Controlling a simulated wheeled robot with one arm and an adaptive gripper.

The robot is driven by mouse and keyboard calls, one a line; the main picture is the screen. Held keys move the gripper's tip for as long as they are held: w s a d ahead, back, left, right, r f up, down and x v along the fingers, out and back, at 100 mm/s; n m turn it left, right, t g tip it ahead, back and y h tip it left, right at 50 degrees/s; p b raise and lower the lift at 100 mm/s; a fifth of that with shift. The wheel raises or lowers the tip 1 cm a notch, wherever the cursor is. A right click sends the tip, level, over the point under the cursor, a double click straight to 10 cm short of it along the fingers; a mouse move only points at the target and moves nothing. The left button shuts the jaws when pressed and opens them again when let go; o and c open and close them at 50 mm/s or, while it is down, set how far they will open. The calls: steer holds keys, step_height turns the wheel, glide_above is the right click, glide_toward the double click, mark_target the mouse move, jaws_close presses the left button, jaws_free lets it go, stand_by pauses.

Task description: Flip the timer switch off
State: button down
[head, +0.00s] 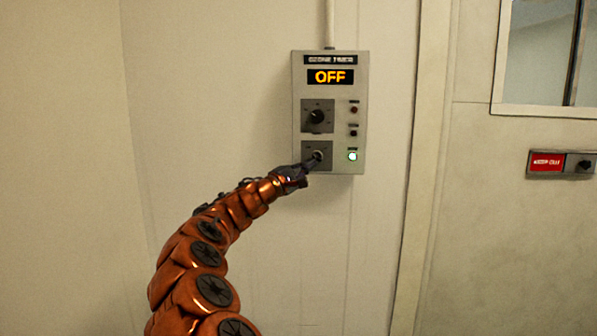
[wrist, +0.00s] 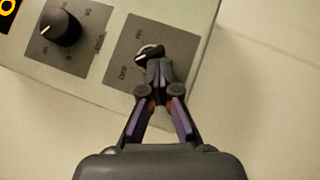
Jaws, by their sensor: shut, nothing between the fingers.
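A grey timer box (head: 328,135) is fixed to the wall in the head view. Its display (head: 330,77) reads OFF in orange. The lower switch (head: 318,155) sits on a dark square plate with ON and OFF marks, which shows in the wrist view (wrist: 126,67). My gripper (head: 312,163) is shut and empty, with its fingertips at this switch. In the wrist view the fingertips (wrist: 157,66) cover part of the switch knob (wrist: 148,53). Whether they touch it I cannot tell.
A black dial (head: 317,116) sits above the switch and also shows in the wrist view (wrist: 61,27). A red-labelled panel (head: 547,162) is on the door at right.

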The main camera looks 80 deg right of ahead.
steer(key=shift+f, duration=0.1)
steer(key=w+a+f+b, duration=0.3)
steer(key=w+a+f, duration=0.3)
steer(key=a+f, duration=0.1)
steer(key=shift+w+a+f, duration=0.25)
steer(key=shift+a+f, duration=0.05)
steer(key=shift+a, duration=0.35)
stand_by(0.5)
